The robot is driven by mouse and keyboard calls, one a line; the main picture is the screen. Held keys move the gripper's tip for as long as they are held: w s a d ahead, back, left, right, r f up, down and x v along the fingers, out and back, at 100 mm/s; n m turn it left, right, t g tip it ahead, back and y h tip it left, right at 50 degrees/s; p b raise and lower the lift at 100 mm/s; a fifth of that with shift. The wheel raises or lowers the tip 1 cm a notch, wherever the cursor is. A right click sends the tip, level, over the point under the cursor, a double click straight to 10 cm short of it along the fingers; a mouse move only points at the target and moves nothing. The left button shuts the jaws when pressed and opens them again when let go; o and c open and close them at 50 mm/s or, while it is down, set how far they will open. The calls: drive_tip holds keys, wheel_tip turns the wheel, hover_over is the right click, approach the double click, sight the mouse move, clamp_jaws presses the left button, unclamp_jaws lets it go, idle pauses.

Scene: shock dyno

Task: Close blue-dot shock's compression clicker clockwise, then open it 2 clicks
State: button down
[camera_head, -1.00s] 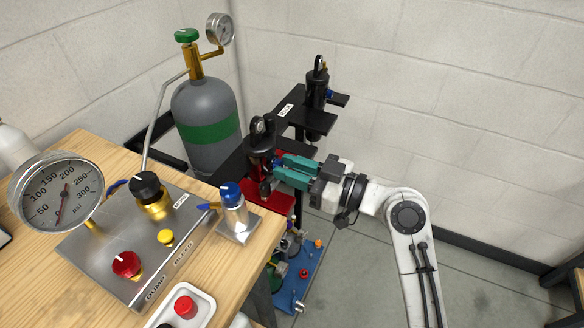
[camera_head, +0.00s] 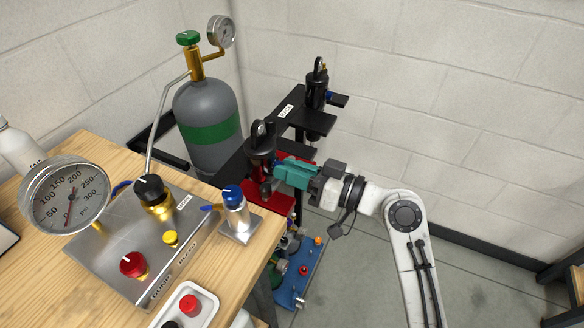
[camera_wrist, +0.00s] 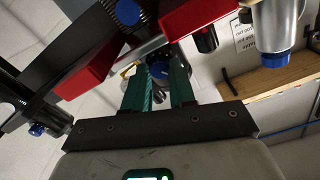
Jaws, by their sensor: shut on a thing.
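The near black shock (camera_head: 262,142) stands upright in a red clamp (camera_head: 266,196) on the black stand. In the wrist view, a round blue dot (camera_wrist: 128,12) shows beside the red clamp (camera_wrist: 190,14). My gripper (camera_head: 279,168), with teal fingers, reaches the near shock from the right.
A second black shock (camera_head: 317,88) stands farther back on the black stand, with a blue knob. Left are a wooden bench (camera_head: 40,262), a metal control panel (camera_head: 125,258) with a gauge, and a blue-topped cylinder (camera_head: 236,216). A grey gas bottle (camera_head: 207,120) stands behind.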

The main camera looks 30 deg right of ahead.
drive_tip(key=c, duration=0.9)
unclamp_jaws()
drive_tip(key=b+v, duration=0.1)
drive_tip(key=v, duration=1)
